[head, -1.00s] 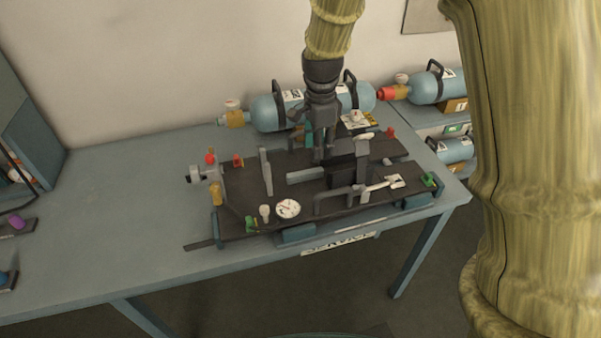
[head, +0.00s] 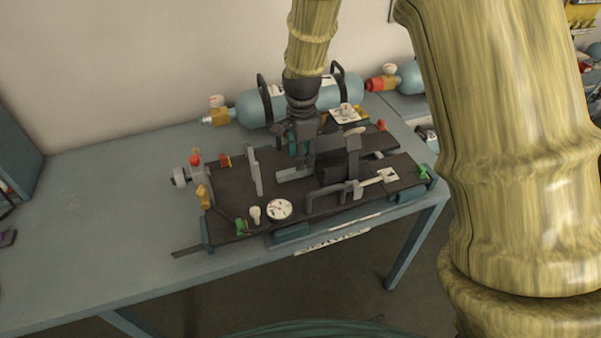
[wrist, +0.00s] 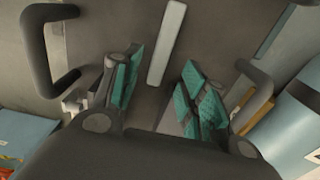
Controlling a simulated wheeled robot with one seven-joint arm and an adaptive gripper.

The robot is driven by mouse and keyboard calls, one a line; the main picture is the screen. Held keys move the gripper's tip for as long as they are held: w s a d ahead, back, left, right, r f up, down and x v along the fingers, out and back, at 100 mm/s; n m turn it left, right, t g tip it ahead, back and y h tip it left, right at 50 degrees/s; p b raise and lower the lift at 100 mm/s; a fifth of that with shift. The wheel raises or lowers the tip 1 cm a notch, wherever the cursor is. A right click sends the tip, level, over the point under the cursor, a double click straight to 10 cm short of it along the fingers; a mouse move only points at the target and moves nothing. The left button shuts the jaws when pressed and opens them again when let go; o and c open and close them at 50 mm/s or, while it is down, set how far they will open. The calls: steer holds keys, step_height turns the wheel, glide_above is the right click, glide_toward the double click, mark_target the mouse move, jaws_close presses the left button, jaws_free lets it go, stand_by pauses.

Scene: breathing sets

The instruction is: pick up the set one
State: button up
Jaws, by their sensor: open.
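The breathing set (head: 232,190) is a dark flat board on the blue-grey table, with a round white gauge, grey upright handles, and red and green fittings. My gripper (head: 301,165) is over the middle of the board, close to a pale grey bar (head: 294,174). In the wrist view my gripper (wrist: 160,92) has its teal-padded fingers apart. The pale bar (wrist: 168,45) shows beyond and between them, and nothing is clearly held. A dark handle (wrist: 36,55) is at the left there. My fingertips are partly hidden in the head view.
A light-blue cylinder (head: 250,108) with dark handles lies behind the board. Another cylinder (head: 410,77) is further right, by a red fitting. The table (head: 110,230) is clear to the left of the board. A wall stands behind.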

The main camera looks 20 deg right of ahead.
steer(key=f, duration=0.1)
steer(key=f+p, duration=0.1)
steer(key=f, duration=0.1)
steer(key=shift+a, duration=0.25)
steer(key=shift+f+p, duration=0.35)
steer(key=shift+f, duration=0.6)
jaws_close()
steer(key=shift+r, duration=0.15)
